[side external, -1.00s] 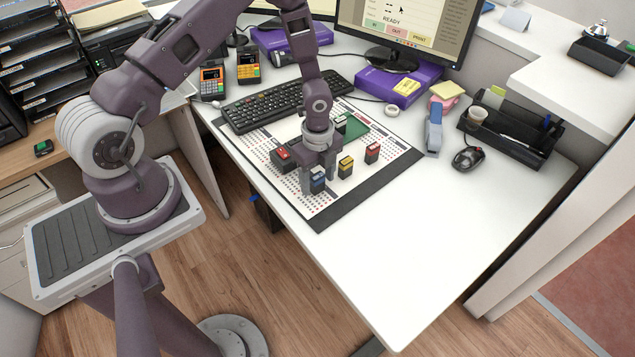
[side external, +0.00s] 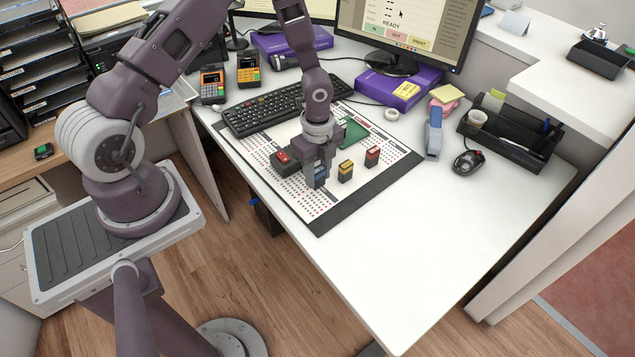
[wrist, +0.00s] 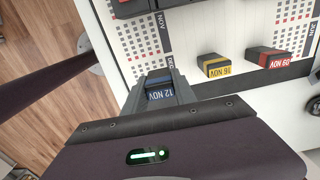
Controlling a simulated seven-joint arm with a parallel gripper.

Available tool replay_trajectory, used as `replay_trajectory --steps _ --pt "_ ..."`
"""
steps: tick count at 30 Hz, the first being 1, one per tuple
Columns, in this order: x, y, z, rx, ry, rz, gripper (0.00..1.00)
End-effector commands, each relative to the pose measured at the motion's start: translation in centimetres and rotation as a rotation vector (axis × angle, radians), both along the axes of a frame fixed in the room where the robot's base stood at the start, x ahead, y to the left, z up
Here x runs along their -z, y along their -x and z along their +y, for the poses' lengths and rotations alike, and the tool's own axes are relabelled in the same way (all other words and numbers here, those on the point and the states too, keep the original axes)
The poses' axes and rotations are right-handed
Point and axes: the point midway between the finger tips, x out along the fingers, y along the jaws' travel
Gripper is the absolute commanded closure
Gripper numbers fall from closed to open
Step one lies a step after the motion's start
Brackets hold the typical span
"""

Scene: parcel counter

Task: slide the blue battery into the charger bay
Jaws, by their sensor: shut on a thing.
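The blue battery (side external: 317,174) is a small dark block with a blue top, upright near the front edge of the printed calendar mat. It also shows in the wrist view (wrist: 160,92), with a blue "12 NOV" label. My gripper (side external: 316,168) is shut on it, one finger on each side; in the wrist view the fingers (wrist: 160,98) flank it. I cannot tell whether its base touches the mat. The charger (side external: 284,160) is a dark block holding a red-topped battery, just behind and left of my gripper. Its open bay is hidden behind the gripper.
A yellow battery (side external: 345,171) and a red battery (side external: 372,156) stand to the right on the mat (side external: 330,212). A keyboard (side external: 275,108) lies behind. A blue-grey stapler (side external: 433,135) and a mouse (side external: 467,162) are farther right. The front right desk is clear.

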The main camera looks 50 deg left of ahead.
Motion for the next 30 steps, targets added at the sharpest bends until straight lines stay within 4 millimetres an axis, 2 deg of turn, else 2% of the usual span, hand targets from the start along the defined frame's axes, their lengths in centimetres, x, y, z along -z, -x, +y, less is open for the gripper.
replay_trajectory --steps 3,7,9,11,18,20,23,30 --pt "-3.2 -0.1 0.1 -0.003 0.0 -0.005 1.0" --pt "-5.5 -0.1 0.2 -0.004 0.0 -0.003 1.0" --pt "-6.0 -0.6 1.2 -0.004 -0.002 -0.002 1.0" --pt "-6.1 -1.3 2.7 -0.003 -0.003 -0.002 1.0" --pt "-5.5 -3.6 10.7 0.008 -0.002 -0.002 1.0" --pt "-5.4 -3.7 11.9 0.013 0.0 0.0 1.0" --pt "-5.2 -3.8 12.8 0.018 0.0 -0.001 1.0" --pt "-3.7 -3.8 12.8 0.02 0.001 0.001 1.0"
